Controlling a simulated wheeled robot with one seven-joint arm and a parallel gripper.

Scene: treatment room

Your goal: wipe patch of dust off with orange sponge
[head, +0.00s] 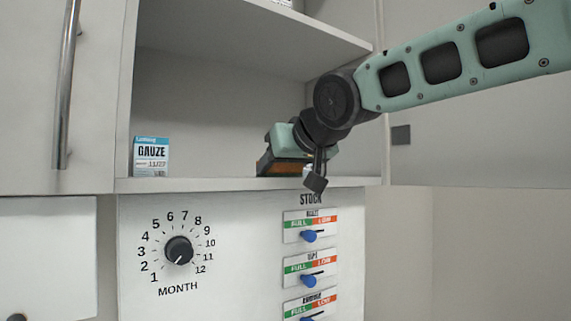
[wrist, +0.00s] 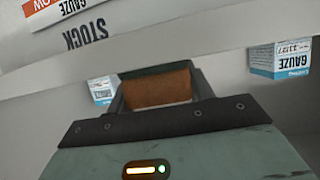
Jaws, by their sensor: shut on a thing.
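My gripper (head: 272,162) is inside the open cabinet, just above the lower shelf (head: 215,184), toward its right side. It is shut on the orange sponge (head: 284,168), which looks brownish orange in the wrist view (wrist: 158,87), between the dark fingers. The sponge is low by the shelf surface; I cannot tell whether it touches it. I cannot make out the patch of dust in either view; the gripper and sponge hide part of the shelf.
A gauze box (head: 150,157) stands at the shelf's left end. Another small box (wrist: 102,90) is close beside the gripper. The shelf between the left box and the gripper is clear. Below are a month dial (head: 179,250) and stock sliders (head: 309,236). An upper shelf (head: 270,25) is overhead.

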